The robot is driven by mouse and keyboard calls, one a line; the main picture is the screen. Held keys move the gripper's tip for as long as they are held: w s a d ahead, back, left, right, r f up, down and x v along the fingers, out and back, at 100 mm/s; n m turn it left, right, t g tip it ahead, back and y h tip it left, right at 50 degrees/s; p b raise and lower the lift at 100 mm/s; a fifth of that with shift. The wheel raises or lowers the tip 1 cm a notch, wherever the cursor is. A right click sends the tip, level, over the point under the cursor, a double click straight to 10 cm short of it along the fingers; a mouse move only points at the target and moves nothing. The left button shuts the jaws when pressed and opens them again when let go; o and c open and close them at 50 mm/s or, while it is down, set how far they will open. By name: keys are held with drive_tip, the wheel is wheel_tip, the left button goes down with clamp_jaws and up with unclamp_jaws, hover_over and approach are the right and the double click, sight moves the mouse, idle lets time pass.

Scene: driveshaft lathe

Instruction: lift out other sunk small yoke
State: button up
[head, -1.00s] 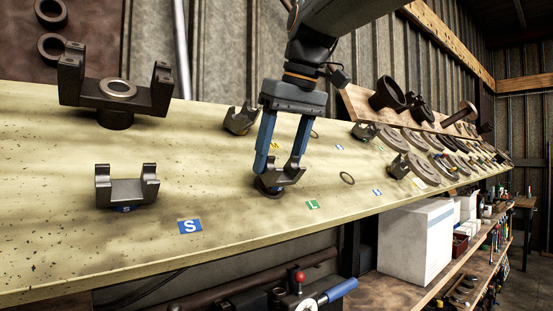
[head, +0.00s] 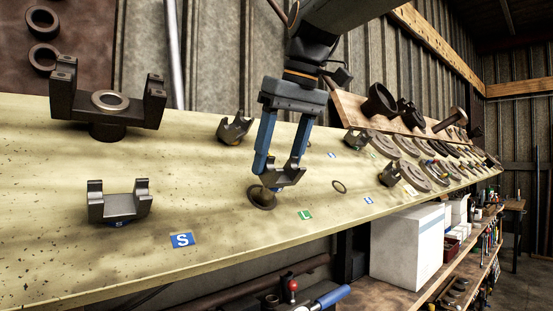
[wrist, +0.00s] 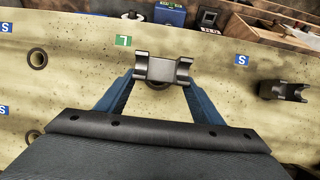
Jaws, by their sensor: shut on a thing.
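My gripper (head: 279,170) is shut on a small dark grey U-shaped yoke (head: 287,177), with one blue finger at each side. Another small yoke (head: 118,203) stands at the left by the blue S label. A further small yoke (head: 235,128) sits tilted behind my gripper.
A large yoke with a light ring (head: 108,105) stands at the back left. A blue S label (head: 182,240), a green L label (head: 305,215) and a flat ring (head: 339,187) lie near the front edge. More yokes and discs (head: 410,147) fill the right side.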

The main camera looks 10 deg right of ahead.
drive_tip(key=p+v, duration=0.4)
drive_tip(key=v, duration=0.2)
drive_tip(key=shift+s+d, duration=0.3)
drive_tip(key=shift+s, duration=0.15)
